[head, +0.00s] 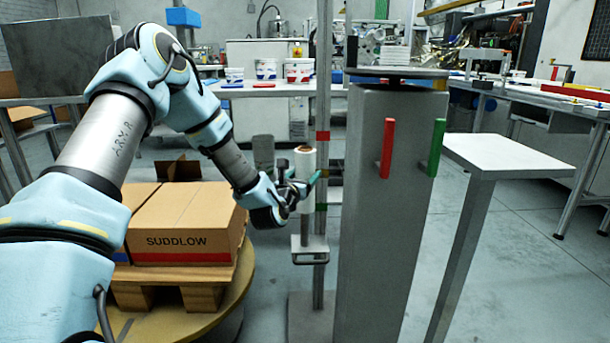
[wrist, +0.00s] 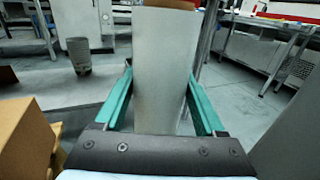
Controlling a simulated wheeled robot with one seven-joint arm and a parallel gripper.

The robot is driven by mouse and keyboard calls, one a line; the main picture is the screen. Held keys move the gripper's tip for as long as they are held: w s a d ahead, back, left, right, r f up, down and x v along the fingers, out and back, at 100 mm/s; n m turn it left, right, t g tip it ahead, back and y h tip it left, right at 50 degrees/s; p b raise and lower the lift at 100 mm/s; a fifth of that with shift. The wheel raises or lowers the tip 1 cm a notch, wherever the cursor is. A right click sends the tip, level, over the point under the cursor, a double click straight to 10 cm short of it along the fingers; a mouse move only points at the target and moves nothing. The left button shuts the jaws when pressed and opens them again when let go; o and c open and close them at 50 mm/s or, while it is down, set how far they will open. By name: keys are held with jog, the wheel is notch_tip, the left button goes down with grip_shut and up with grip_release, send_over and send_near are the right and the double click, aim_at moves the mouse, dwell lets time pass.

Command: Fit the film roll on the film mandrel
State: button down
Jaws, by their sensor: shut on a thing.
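The film roll (head: 306,164) is a pale upright cylinder with a brown core at its top. My gripper (head: 307,183) is shut on the roll, with its teal fingers on either side. In the wrist view the roll (wrist: 165,70) stands between the fingers of my gripper (wrist: 160,88), its lower end hidden by the gripper body. The likely film mandrel (head: 305,232) is a short grey post directly below the roll in the head view, on a bracket of the thin mast. I cannot tell whether the roll is around the post or only above or in front of it.
The thin metal mast (head: 322,110) stands close by the roll. A wide grey column (head: 375,240) with red (head: 387,148) and green (head: 436,147) handles is to the right. A SUDDLOW carton (head: 185,225) on a pallet is to the left. A small white table (head: 520,155) stands further right.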

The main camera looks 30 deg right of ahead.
aim_at(305, 213)
jog(key=shift+f+b, duration=4.3)
jog(key=shift+f, duration=1.95)
grip_release()
jog(key=shift+a, duration=0.1)
jog(key=p+v, duration=0.2)
jog(key=v, duration=0.8)
jog(key=shift+s+a, duration=0.2)
jog(key=shift+s, duration=0.1)
